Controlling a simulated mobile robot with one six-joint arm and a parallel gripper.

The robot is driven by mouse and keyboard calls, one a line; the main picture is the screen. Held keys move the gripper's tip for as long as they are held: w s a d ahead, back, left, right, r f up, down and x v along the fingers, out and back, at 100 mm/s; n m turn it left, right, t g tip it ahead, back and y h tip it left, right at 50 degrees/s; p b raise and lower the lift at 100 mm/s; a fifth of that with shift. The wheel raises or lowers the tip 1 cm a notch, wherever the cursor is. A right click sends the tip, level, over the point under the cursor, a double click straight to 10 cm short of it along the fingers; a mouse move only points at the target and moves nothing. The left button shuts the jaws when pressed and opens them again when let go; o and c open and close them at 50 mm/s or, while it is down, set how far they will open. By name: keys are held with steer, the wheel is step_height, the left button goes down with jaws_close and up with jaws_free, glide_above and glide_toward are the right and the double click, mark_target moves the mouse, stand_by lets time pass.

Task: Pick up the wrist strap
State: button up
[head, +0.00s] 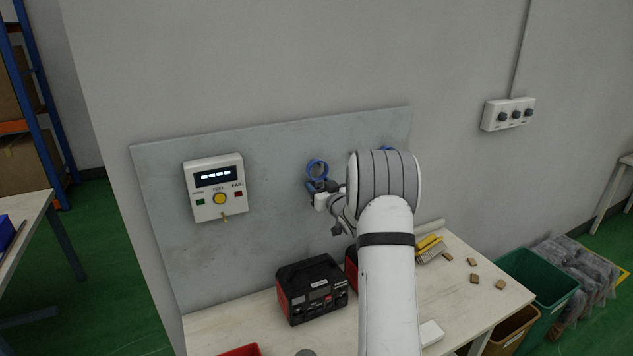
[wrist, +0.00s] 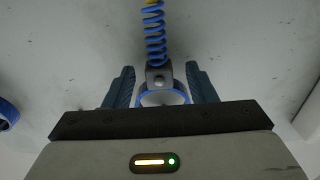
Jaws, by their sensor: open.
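The wrist strap (head: 317,168) is blue and hangs on the grey wall board (head: 260,150). In the wrist view its blue coiled cord (wrist: 155,40) runs down to a grey metal snap, and its blue band loop (wrist: 178,98) lies below that. My gripper (wrist: 160,88) is open, with one dark finger on each side of the snap and band. The band's lower part is hidden behind the gripper body. In the head view my gripper (head: 325,192) is at the board, just below the blue coil, and my arm hides part of it.
A white tester box (head: 214,188) with a display is on the board to the left. A black and red case (head: 312,288) stands on the bench (head: 480,300) below. A yellow brush (head: 430,248) and small blocks lie at right. Another blue loop (wrist: 6,114) shows at the wrist view's left edge.

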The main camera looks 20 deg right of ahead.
steer(key=shift+c, duration=0.2)
steer(key=c, duration=1)
steer(key=shift+r, duration=0.15)
steer(key=shift+r+b, duration=0.25)
steer(key=shift+b, duration=0.05)
steer(key=r+b, duration=0.1)
steer(key=r, duration=0.1)
steer(key=shift+s+d+r+b, duration=0.1)
steer(key=shift+s+r+b, duration=0.2)
steer(key=shift+s+b, duration=0.05)
steer(key=s+b, duration=0.1)
steer(key=s, duration=0.4)
steer(key=s+b, duration=0.2)
steer(key=s, duration=0.4)
steer(key=s+b, duration=0.2)
steer(key=s, duration=0.4)
steer(key=shift+s+d, duration=0.25)
